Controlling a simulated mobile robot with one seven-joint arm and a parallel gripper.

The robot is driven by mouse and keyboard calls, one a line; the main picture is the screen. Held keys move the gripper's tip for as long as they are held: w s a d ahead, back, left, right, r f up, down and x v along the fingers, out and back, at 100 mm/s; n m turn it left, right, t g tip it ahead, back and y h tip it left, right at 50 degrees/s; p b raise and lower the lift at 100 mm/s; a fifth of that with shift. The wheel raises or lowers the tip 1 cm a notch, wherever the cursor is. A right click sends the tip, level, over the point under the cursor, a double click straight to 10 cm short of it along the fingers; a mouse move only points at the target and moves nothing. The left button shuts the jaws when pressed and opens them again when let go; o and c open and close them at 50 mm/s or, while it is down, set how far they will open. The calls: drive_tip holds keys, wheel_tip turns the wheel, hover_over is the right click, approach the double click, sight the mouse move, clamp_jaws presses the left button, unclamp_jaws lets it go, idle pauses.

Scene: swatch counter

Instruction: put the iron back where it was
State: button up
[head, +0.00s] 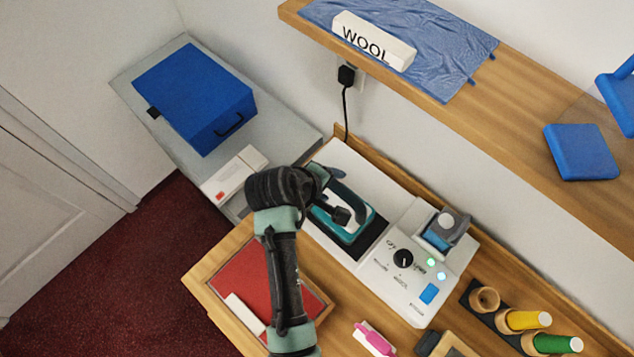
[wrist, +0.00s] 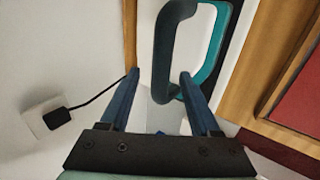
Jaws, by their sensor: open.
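In the wrist view my gripper (wrist: 158,78) is open, with one blue finger on each side of the lower end of the iron's dark handle (wrist: 166,50). The right finger is close to the handle; I cannot tell whether it touches. The iron's teal edge (wrist: 218,48) shows beyond the handle.
The control panel (head: 405,275) with a dial and lights adjoins the pad. A red panel (head: 262,280) lies at front left. Thread spools (head: 523,320) stand at right. A shelf (head: 480,90) with a WOOL block (head: 373,42) overhangs behind. A blue case (head: 195,97) is at far left.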

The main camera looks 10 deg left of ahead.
drive_tip(key=v, duration=0.8)
drive_tip(key=shift+b, duration=0.35)
drive_tip(key=shift+a, duration=0.1)
